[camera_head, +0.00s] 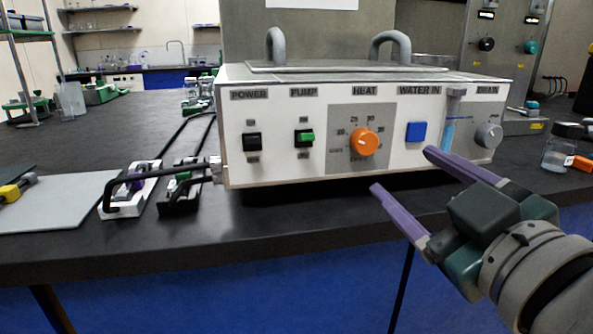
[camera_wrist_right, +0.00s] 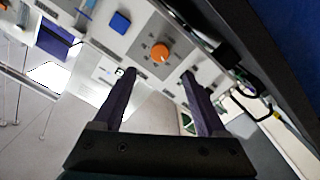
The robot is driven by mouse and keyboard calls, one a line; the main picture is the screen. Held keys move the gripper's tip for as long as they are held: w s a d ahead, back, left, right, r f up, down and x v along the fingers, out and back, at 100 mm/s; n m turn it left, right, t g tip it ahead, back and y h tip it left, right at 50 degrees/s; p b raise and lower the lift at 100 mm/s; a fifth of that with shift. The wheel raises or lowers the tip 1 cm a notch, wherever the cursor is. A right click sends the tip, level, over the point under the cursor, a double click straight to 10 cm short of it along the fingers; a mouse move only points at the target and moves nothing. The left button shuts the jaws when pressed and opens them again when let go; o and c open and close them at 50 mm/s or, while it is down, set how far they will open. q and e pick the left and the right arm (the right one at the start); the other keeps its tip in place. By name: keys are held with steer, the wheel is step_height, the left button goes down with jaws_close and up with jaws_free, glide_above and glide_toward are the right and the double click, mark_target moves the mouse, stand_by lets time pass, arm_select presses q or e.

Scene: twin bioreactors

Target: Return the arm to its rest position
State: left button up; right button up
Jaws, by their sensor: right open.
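My right gripper (camera_head: 405,172) is open and empty in the head view, in front of the lower right part of the white control box. Its purple fingers are spread apart and point up and left toward the panel. In the right wrist view the two fingers (camera_wrist_right: 165,90) are apart with nothing between them. The control box (camera_head: 300,172) carries a power switch (camera_head: 252,142), a green pump switch (camera_head: 305,138), an orange heat knob (camera_head: 364,141), a blue water-in button (camera_head: 416,131) and a grey drain knob (camera_head: 488,135). My left gripper is not in view.
Two clamp-like fittings with black hoses, one white (camera_head: 128,196) and one black (camera_head: 180,190), sit left of the box. A grey mat (camera_head: 60,205) lies further left. A small jar (camera_head: 562,150) stands at the right. The dark bench's front strip (camera_head: 290,225) is clear.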

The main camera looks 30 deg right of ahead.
stand_by(0.4)
steer(key=s+a+r+m+g+y+p, duration=0.15)
steer(key=s+a+r+g+p, duration=0.3)
steer(key=p, duration=0.45)
steer(key=s+a+r+g+y+p, duration=0.1)
steer(key=s+r+g+y+p, duration=0.1)
steer(key=s+r+g+p, duration=0.45)
steer(key=s+a+r+m+g+y+p, duration=0.1)
steer(key=s+a+g+p, duration=0.15)
steer(key=s+p, duration=0.6)
step_height(320, 180, up, 35)
steer(key=w+p, duration=0.2)
steer(key=p, duration=3.5)
steer(key=shift+w+d+f, duration=0.15)
steer(key=shift+w+d, duration=0.1)
steer(key=shift+w, duration=0.15)
steer(key=shift+n, duration=0.25)
